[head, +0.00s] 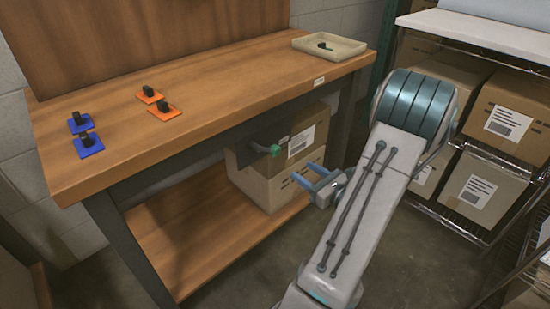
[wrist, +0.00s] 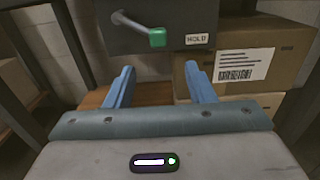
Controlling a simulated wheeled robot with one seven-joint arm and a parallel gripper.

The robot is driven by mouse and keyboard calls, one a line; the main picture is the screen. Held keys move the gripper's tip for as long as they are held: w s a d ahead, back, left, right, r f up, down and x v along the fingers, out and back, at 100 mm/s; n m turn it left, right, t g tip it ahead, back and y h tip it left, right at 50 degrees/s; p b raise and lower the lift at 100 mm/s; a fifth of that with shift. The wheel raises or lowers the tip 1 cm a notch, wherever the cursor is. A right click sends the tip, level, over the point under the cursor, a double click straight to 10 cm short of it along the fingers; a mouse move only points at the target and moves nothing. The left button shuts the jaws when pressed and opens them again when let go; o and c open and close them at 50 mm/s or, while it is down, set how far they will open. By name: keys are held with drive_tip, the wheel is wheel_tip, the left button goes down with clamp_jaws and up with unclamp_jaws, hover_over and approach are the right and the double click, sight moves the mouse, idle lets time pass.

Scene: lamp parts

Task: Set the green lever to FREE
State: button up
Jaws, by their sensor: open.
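The green lever (head: 274,150) sticks out from a dark box under the front of the workbench. In the wrist view its green knob (wrist: 157,38) is at the lower right end of a grey rod that slopes down from the upper left. A white label reading HOLD (wrist: 197,39) is just right of the knob. No FREE label is readable in either view. My gripper (head: 304,171) is open and empty, to the right of and below the lever in the head view. In the wrist view the gap between my blue fingers (wrist: 158,72) lies below the knob, apart from it.
The wooden workbench (head: 225,85) carries blue and orange plates with black parts, and a beige tray (head: 330,46) holding a small part. Cardboard boxes (head: 275,185) stand on the lower shelf, behind the lever. A wire rack with cartons (head: 502,122) is at right.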

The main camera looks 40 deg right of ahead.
sight(278, 154)
drive_tip(key=w+b, duration=0.1)
drive_tip(key=w, duration=0.3)
drive_tip(key=w+b, duration=0.1)
drive_tip(key=w, duration=0.3)
drive_tip(key=w+a+b, duration=0.1)
drive_tip(key=w, duration=0.4)
drive_tip(key=shift+a+r, duration=0.1)
